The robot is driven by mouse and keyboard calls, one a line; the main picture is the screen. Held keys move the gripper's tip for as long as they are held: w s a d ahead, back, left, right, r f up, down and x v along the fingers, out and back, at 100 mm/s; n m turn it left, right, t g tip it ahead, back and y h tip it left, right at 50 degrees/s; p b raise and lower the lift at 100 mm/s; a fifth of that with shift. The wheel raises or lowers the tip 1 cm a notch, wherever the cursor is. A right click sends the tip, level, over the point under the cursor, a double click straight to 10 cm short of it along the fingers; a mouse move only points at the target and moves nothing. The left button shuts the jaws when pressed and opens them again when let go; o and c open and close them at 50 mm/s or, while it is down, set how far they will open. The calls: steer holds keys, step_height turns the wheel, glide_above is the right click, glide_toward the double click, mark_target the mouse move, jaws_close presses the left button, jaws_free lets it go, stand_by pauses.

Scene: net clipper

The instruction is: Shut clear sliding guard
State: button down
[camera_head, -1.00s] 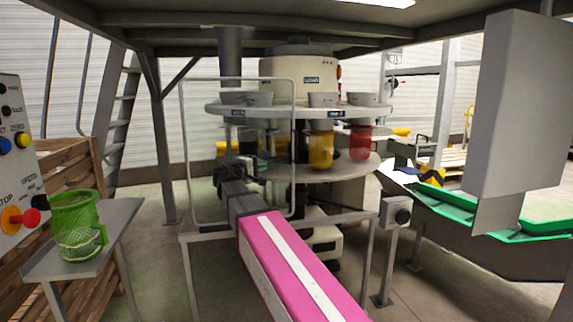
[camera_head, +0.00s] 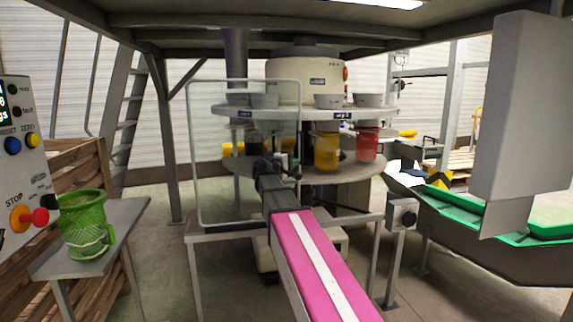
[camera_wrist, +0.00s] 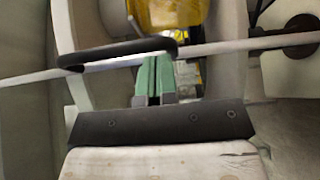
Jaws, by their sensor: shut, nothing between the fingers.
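The clear guard (camera_head: 300,125) is a see-through panel in a pale rounded frame. In the head view it stands in front of the left part of the round filling machine (camera_head: 370,180), and the yellow and red jars to its right are uncovered. My gripper (camera_head: 258,163) is in front of the panel, left of its right edge. In the wrist view my green fingers (camera_wrist: 155,68) are together and empty. Their tips are at a dark bar-like handle (camera_wrist: 125,52) by a pale rail (camera_wrist: 225,48); I cannot tell whether they touch.
A low metal frame (camera_head: 345,219) stands before the machine, with a post-mounted switch box (camera_head: 402,214) at right. A green-edged conveyor (camera_head: 470,225) lies farther right. A green mesh basket (camera_head: 83,225) sits on a side shelf at left, near a control panel (camera_head: 15,150).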

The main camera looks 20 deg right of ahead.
steer(key=shift+d, duration=0.15)
steer(key=s+d, duration=0.1)
steer(key=d, duration=4.1)
steer(key=shift+s+d, duration=0.2)
steer(key=shift+d, duration=0.05)
steer(key=shift+d+r, duration=0.1)
steer(key=w+a+v, duration=0.1)
steer(key=w+v, duration=0.1)
steer(key=v, duration=1.1)
steer(key=shift+w+a, duration=0.25)
steer(key=shift+a, duration=0.35)
